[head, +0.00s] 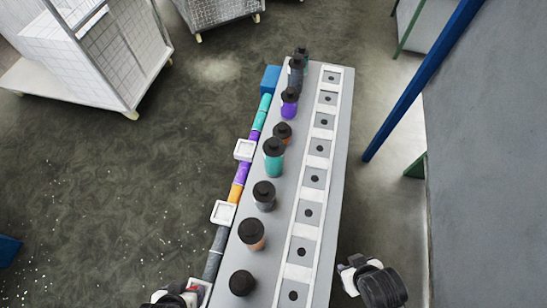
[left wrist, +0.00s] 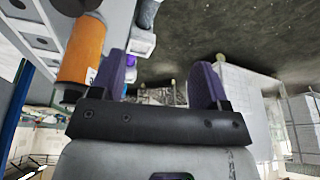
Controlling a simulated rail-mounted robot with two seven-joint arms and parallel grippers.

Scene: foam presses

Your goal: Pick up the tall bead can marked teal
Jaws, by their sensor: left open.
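The teal can (head: 274,166) has a wide black lid and stands upright in the row on the grey bench, about midway along it. My left gripper (head: 178,296) is low in the head view, at the near left side of the bench, well short of the teal can. In the left wrist view its two purple-padded fingers (left wrist: 160,80) stand apart with nothing between them. An orange can (left wrist: 82,50) shows left of these fingers. My right gripper (head: 350,276) is at the bottom right, off the bench's right side; its fingers are too unclear to judge.
Near the teal can stand an orange can (head: 283,137), a purple can (head: 289,107) and a grey can (head: 264,203). A white strip of sockets (head: 311,190) runs along the bench. A blue post (head: 422,80) and grey wall are at right.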

